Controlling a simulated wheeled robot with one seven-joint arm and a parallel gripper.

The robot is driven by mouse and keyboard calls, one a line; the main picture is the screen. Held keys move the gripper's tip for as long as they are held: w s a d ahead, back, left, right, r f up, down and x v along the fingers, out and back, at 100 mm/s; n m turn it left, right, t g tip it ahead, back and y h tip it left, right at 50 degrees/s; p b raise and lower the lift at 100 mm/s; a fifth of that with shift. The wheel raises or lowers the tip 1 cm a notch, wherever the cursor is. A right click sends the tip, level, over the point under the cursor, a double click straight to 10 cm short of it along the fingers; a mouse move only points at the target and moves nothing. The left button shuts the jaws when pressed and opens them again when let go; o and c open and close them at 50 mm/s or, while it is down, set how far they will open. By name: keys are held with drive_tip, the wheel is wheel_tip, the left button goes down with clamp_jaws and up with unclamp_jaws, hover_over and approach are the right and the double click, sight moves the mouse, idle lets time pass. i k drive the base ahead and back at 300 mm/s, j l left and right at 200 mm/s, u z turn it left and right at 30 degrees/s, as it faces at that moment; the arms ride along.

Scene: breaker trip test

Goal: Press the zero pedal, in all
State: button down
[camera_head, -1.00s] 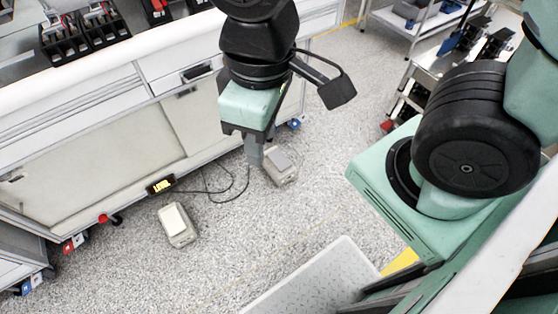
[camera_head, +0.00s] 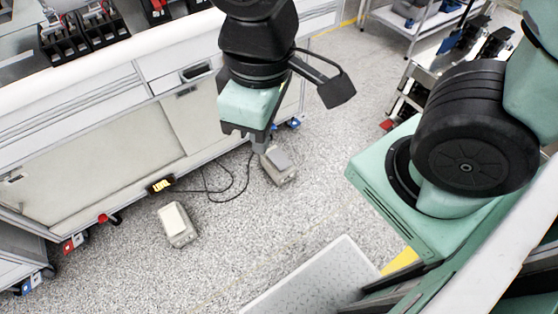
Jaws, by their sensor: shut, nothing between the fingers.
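Two pale foot pedals stand on the speckled floor. The left pedal (camera_head: 177,224) has a cream top plate and stands clear of my arm. The right pedal (camera_head: 281,168) has a grey top plate and sits just below my gripper (camera_head: 260,146). No label shows which one is the zero pedal. My gripper is shut and empty, pointing down at the right pedal's upper left edge. I cannot tell whether the fingertips touch it. A small display (camera_head: 160,184) with lit yellow characters, too small to read, is near the cabinet base.
Black cables (camera_head: 215,190) loop over the floor by the pedals. A long bench cabinet (camera_head: 110,150) stands on the left and back, close behind my gripper. A cart (camera_head: 440,80) stands at the upper right.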

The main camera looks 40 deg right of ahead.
sight(281, 162)
drive_tip(key=z, duration=2.25)
drive_tip(key=i+j, duration=0.1)
drive_tip(key=j, duration=0.95)
drive_tip(key=i+j, duration=0.15)
drive_tip(key=j, duration=0.95)
drive_tip(key=i, duration=0.05)
